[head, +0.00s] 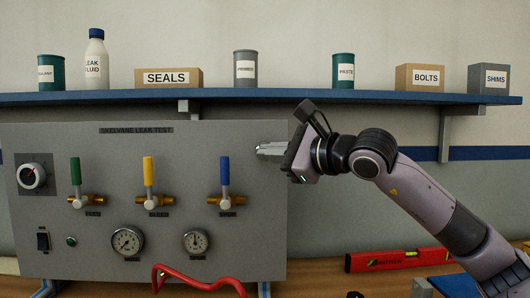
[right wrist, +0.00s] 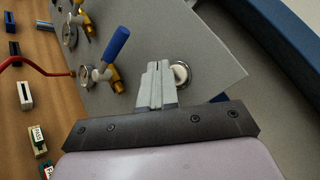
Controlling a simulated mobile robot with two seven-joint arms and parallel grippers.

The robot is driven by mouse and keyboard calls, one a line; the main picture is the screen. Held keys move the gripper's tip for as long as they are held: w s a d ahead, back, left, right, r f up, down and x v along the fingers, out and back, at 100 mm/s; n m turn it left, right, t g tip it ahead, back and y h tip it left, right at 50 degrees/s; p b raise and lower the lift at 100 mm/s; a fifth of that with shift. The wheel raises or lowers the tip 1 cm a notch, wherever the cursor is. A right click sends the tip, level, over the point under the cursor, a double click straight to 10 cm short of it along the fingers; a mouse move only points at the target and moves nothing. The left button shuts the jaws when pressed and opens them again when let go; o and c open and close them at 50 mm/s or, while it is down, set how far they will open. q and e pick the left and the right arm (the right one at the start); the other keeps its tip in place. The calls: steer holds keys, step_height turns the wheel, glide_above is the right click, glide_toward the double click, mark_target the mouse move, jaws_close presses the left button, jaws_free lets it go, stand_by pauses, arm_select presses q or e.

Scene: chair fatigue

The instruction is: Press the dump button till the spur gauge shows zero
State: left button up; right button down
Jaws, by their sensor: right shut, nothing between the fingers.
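The grey leak test panel (head: 100,225) carries two round gauges, a left one (head: 128,242) and a right one (head: 197,242). Their labels are too small to read, so I cannot tell which is the spur gauge. A white round button (right wrist: 182,73) in a metal ring shows in the right wrist view, with no readable label; in the head view it is hidden behind my gripper. My right gripper (head: 259,150) is shut and empty at the panel's upper right. Its fingertips (right wrist: 158,67) appear just beside the button; contact cannot be told. My left gripper is out of view.
Green (head: 75,170), yellow (head: 148,171) and blue (head: 225,171) valve levers stand upright. A dial (head: 32,176), black switch (head: 43,240) and small green round fitting (head: 71,241) sit at left. A red hose (head: 195,274) crosses below. A shelf (head: 270,97) overhangs the panel.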

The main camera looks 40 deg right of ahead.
steer(key=shift+w+d, duration=0.1)
steer(key=shift+w, duration=0.05)
stand_by(0.3)
steer(key=shift+w+d, duration=0.2)
steer(key=shift+w+d+p, duration=0.25)
steer(key=shift+w+p, duration=0.05)
steer(key=shift+p, duration=0.05)
stand_by(0.6)
steer(key=shift+s+a, duration=0.1)
steer(key=shift+s+a+b, duration=0.4)
steer(key=shift+s+b, duration=0.05)
steer(key=shift+s, duration=0.05)
stand_by(0.4)
steer(key=shift+s+a+b, duration=0.85)
steer(key=shift+s+a, duration=0.8)
steer(key=shift+s, duration=0.3)
